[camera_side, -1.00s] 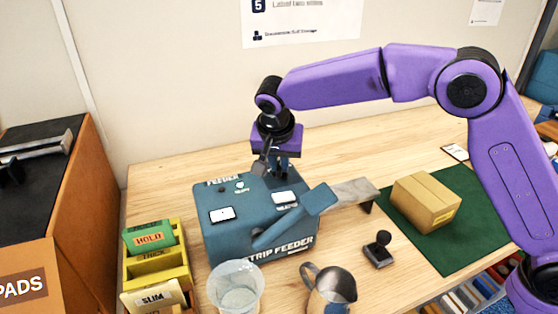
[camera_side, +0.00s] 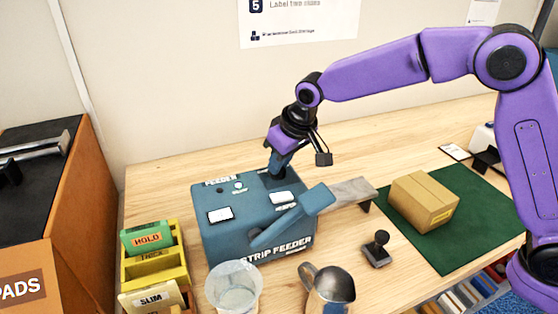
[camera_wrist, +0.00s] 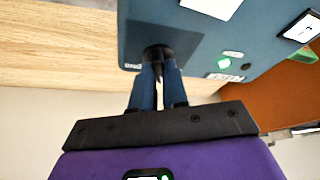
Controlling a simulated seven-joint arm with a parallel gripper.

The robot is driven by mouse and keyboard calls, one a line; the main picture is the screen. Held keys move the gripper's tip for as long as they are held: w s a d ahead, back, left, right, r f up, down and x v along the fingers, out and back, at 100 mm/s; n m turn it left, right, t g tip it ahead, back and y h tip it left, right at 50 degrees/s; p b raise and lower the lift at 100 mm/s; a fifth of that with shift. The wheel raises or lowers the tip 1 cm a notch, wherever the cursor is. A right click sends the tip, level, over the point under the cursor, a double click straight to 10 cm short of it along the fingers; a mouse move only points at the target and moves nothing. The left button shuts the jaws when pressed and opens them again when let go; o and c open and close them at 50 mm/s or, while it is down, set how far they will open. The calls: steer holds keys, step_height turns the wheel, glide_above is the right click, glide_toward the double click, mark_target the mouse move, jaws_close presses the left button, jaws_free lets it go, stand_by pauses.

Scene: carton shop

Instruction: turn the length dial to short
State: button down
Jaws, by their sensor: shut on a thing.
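The blue strip feeder (camera_side: 222,240) stands on the wooden table in the side view, its lever across the front. Its dark length dial (camera_wrist: 157,52) is on the top near the back edge in the wrist view, mostly covered by my fingers. My gripper (camera_side: 275,167) reaches down onto that back part of the feeder. In the wrist view my gripper (camera_wrist: 158,72) has its two blue fingers closed around the dial. Small white lettering beside the dial is too cut off to read fully. The dial's pointer setting cannot be made out.
A clear cup (camera_side: 234,288) and a metal pitcher (camera_side: 330,290) stand in front of the feeder. A yellow rack (camera_side: 172,271) holds cards at left.

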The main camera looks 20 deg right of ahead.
steer(key=shift+d+f+n+g+y, duration=0.1)
steer(key=shift+n+g+y, duration=0.2)
steer(key=shift+n, duration=0.65)
steer(key=shift+d+n+g+y, duration=0.1)
steer(key=shift+n+g+y, duration=0.15)
steer(key=shift+n, duration=0.7)
steer(key=shift+a, duration=0.1)
steer(key=c, duration=1.1)
jaws_free()
steer(key=shift+c, duration=0.2)
steer(key=shift+r, duration=0.4)
steer(key=v, duration=1.6)
steer(key=shift+s+d+r, duration=0.2)
steer(key=shift+d+r, duration=0.1)
